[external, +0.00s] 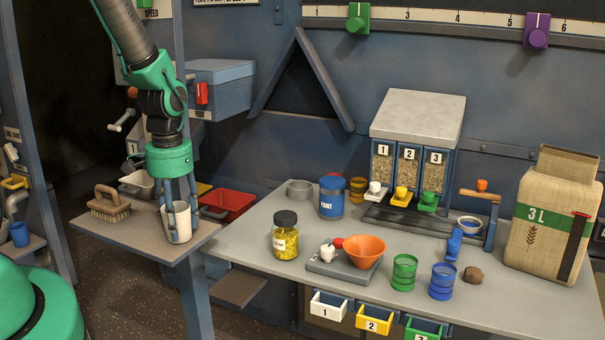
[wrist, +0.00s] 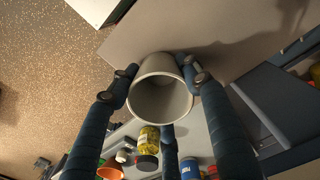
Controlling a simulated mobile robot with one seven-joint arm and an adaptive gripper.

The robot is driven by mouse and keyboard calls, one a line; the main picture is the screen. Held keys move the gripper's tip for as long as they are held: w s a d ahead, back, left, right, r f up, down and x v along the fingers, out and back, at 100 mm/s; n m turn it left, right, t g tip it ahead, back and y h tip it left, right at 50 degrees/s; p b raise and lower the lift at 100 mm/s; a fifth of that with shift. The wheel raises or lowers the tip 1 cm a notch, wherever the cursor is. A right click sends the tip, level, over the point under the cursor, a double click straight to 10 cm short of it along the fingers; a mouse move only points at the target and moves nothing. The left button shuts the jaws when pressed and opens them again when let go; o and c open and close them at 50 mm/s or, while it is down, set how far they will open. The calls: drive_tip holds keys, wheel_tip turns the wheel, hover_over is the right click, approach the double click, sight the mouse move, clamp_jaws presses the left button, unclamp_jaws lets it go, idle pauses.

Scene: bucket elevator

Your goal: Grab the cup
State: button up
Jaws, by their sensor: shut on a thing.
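The cup (external: 178,226) is white and stands upright at the front right edge of the small grey side table (external: 112,232) in the external view. My gripper (external: 180,208) points straight down over it, with its dark blue fingers around the cup's sides. In the wrist view the cup (wrist: 160,98) shows its open rim and empty inside. The fingers of my gripper (wrist: 160,90) touch it from both sides, and a further finger is below it in the picture. The gripper is shut on the cup. I cannot tell whether the cup's base touches the table.
A brush (external: 110,204) lies left of the cup. A red tray (external: 228,203) is behind it. The large workbench (external: 232,243) to the right carries a yellow-filled jar (external: 285,238), a blue paint can (external: 331,198) and an orange funnel (external: 364,250). A gap separates the tables.

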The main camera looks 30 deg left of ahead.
sight(176, 207)
drive_tip(key=shift+r, duration=0.1)
drive_tip(key=shift+c, duration=0.2)
drive_tip(key=shift+r, duration=0.55)
wheel_tip(176, 207, up, 2)
drive_tip(key=shift+r+p, duration=0.1)
drive_tip(key=shift+p, duration=0.45)
drive_tip(key=s+r+p, duration=0.1)
drive_tip(key=s+p, duration=0.1)
drive_tip(key=s, duration=1.4)
drive_tip(key=shift+d+r, duration=0.25)
drive_tip(key=shift+w, duration=0.15)
